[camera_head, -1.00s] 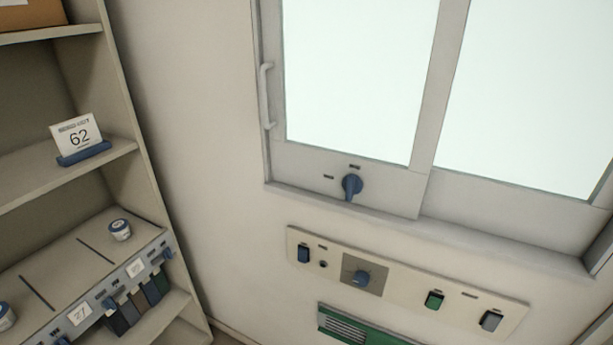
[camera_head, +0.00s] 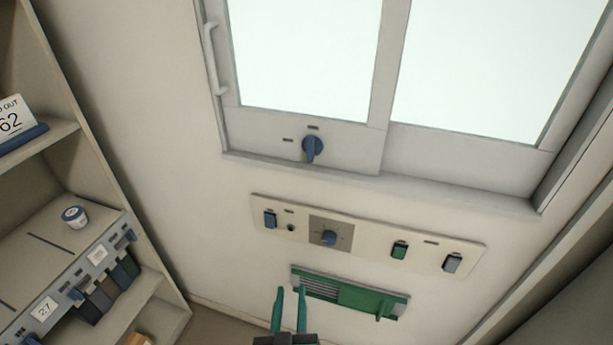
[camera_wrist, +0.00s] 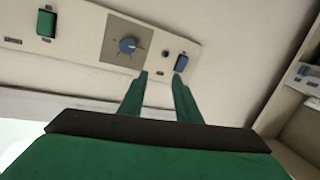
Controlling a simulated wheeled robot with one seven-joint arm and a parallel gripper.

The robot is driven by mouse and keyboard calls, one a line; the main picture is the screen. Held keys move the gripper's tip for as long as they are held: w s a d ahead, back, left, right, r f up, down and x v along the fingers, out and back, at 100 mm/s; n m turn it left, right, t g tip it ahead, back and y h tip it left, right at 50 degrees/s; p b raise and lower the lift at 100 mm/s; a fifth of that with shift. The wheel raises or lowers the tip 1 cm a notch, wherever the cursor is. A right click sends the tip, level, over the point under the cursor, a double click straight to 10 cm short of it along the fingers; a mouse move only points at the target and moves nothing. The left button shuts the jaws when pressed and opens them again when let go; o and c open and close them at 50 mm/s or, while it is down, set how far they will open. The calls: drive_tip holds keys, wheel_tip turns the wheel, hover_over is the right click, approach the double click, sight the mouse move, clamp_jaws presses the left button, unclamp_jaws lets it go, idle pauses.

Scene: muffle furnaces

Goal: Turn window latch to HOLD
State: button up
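The blue window latch (camera_head: 312,148) is a round knob with a lever pointing down, on the lower rail of the left window sash (camera_head: 258,128). Small dark labels sit above it and to its left, too small to read. My gripper (camera_head: 290,292) shows at the bottom of the head view, below the latch and the switch panel. Its two green fingers are apart with nothing between them. In the wrist view my gripper (camera_wrist: 160,78) points toward the switch panel. The latch is not visible in the wrist view.
The switch panel (camera_head: 370,236) with a blue dial (camera_head: 329,238) and rocker switches is on the wall under the sill. A green vent unit (camera_head: 350,294) is below it. A shelf unit (camera_head: 100,190) stands at the left. The wall in front of the latch is clear.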

drive_tip(key=w+r+m+h, duration=0.2)
drive_tip(key=w+r, duration=0.7)
drive_tip(key=r, duration=0.4)
drive_tip(key=m+h, duration=0.3)
approach(309, 146)
drive_tip(key=shift+t, duration=0.3)
drive_tip(key=x, duration=0.8)
drive_tip(key=shift+f, duration=0.2)
clamp_jaws()
